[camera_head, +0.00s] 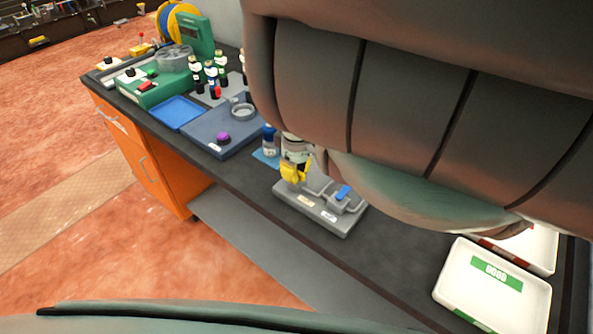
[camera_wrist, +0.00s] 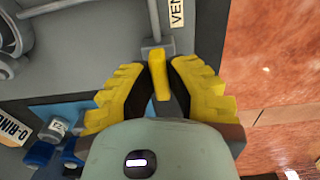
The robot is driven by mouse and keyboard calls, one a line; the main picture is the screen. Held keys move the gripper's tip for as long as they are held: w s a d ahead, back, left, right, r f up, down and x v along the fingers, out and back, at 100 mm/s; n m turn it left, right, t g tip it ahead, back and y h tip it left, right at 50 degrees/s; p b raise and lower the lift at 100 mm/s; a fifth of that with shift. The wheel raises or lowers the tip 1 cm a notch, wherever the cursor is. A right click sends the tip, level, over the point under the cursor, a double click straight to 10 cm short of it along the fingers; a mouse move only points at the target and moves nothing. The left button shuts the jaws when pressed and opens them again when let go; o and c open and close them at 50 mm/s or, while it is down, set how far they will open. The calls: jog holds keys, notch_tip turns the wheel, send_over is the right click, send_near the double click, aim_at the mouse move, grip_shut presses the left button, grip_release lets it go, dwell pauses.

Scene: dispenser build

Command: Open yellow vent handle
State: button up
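The yellow vent handle (camera_wrist: 159,76) is an upright yellow bar in the wrist view. It joins a grey fitting on the grey panel (camera_wrist: 95,70), beside a label reading "VEN", cut off at the picture edge. In the head view my gripper (camera_head: 293,172) is over the left end of the grey vent base (camera_head: 318,213); the handle cannot be told apart there.
A blue lever (camera_head: 343,192) is on the base's right side. Left of it are a purple-knobbed plate (camera_head: 225,148), a blue tray (camera_head: 180,112) and several small bottles (camera_head: 212,72). White trays (camera_head: 492,290) lie at the right. An O-ring label (camera_wrist: 14,128) and blue-capped bottles are near my gripper.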

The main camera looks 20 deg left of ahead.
jog(key=o, duration=0.4)
jog(key=shift+o, duration=0.2)
jog(key=shift+r, duration=0.15)
notch_tip(320, 180, up, 6)
jog(key=shift+w+r, duration=0.1)
jog(key=shift+w, duration=0.05)
jog(key=shift+r, duration=0.55)
